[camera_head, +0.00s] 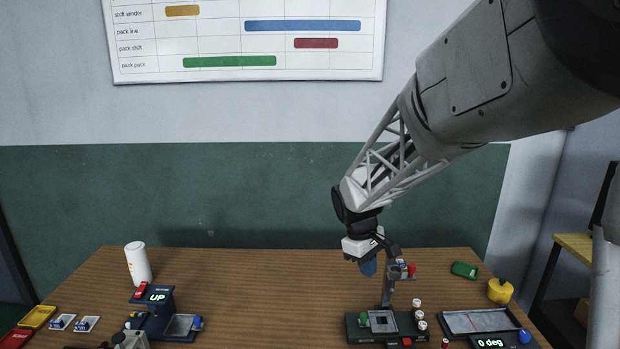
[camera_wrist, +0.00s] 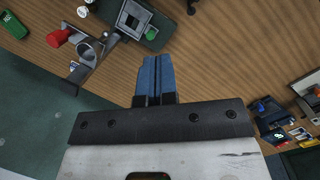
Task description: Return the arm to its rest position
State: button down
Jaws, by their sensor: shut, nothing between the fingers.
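My gripper (camera_head: 368,267) hangs above the wooden table (camera_head: 255,285), its blue fingertips pointing down. It is just left of the upper part of a grey tower stand (camera_head: 387,292), which has a red knob (camera_head: 411,269). In the wrist view my gripper's blue fingers (camera_wrist: 155,72) lie together with nothing between them. The tower (camera_wrist: 90,47) shows at upper left there, apart from the fingers. The tower's dark base (camera_head: 360,328) carries a green button and a square opening. My arm reaches in from the upper right and is still extended over the table.
At right are a metal tray (camera_head: 482,323) with a "0 deg" display, a yellow object (camera_head: 500,291) and a green piece (camera_head: 465,270). Several small capped vials (camera_head: 418,315) stand beside the base. The table's middle is clear.

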jog(key=s+d+r+m+t, duration=0.1)
jog(key=s+r+m, duration=0.1)
jog(key=s, duration=0.9)
jog(key=s+d+r+m+t+y, duration=0.1)
jog(key=s+d+r+m, duration=0.1)
jog(key=s, duration=0.8)
jog(key=s+d+r+m+t+y, duration=0.1)
jog(key=s+m, duration=0.3)
jog(key=s, duration=0.7)
jog(key=shift+s+d+r+m, duration=0.25)
jog(key=shift+s+r+m, duration=0.05)
jog(key=shift+r, duration=0.6)
jog(key=shift+w, duration=0.15)
jog(key=w+a+f+n+h, duration=0.2)
jog(key=w+f+n+h, duration=0.15)
jog(key=w+n, duration=0.45)
jog(key=w+a+f+n+h, duration=0.2)
jog(key=w+f+n, duration=0.2)
jog(key=w, duration=0.7)
jog(key=w+a+f+n+t+h, duration=0.2)
jog(key=w+a+f+n, duration=0.9)
jog(key=w+f, duration=0.4)
jog(key=shift+a+f+n+h, duration=0.15)
jog(key=shift+a+n+h, duration=0.15)
jog(key=shift+h, duration=0.05)
